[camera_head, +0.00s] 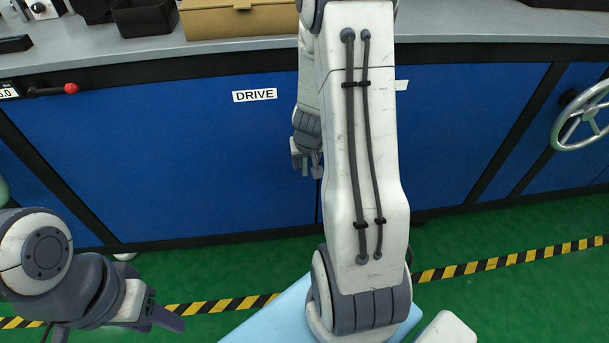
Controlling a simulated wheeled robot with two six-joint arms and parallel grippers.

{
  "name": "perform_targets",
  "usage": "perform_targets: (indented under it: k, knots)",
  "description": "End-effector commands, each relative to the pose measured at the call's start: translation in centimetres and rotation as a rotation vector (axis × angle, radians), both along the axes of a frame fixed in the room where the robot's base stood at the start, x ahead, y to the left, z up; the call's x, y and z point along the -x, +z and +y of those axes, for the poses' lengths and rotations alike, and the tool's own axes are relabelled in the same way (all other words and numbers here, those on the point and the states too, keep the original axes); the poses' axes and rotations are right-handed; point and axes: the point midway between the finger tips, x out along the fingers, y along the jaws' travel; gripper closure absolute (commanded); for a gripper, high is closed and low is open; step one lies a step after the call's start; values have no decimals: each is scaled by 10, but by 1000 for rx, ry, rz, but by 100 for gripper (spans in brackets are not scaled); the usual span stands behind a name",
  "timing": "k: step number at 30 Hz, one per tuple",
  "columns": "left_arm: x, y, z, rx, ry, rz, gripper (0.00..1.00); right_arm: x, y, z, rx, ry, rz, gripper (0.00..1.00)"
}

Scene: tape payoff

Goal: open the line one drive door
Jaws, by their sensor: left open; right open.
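The drive door (170,150) is a blue panel in the cabinet front, marked by a white DRIVE label (255,95). It looks shut and flush with the frame. My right arm stands upright across the middle and hides the door's right edge in part; no handle shows on the visible part. My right gripper (309,168) is open, pointing down in front of the door's right side, partly behind my own arm. I cannot tell whether it touches the door. My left gripper (158,316) is open and empty at the lower left, over the floor and away from the door.
A second blue panel (470,130) lies right of my arm, with a partly hidden white label. A metal handwheel (583,118) is at the right edge. A red-knobbed lever (70,88) sticks out at upper left. The grey worktop (480,25) carries boxes. Green floor (520,300) is mostly free.

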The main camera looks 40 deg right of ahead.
Motion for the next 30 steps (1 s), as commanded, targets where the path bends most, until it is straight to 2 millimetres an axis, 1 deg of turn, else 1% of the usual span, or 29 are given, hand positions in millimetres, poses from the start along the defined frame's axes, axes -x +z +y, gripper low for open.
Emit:
perform_targets:
  k: [1,6,17,20,21,30]
  knots:
    - [0,-11,0,0,0,0,50,-3,-13,-2,-1,0,1,50]
    - [0,-20,0,0,0,0,50,-8,-26,-5,0,-1,0,50]
    - [0,-21,0,0,0,0,50,-10,-28,-6,0,0,0,50]
    - [0,-21,0,0,0,0,50,-10,-28,-6,0,0,0,84]
    - [0,-21,0,0,0,0,50,-10,-28,-6,0,0,0,100]
    - [0,-21,0,0,0,0,50,-10,-28,-6,-1,0,0,100]
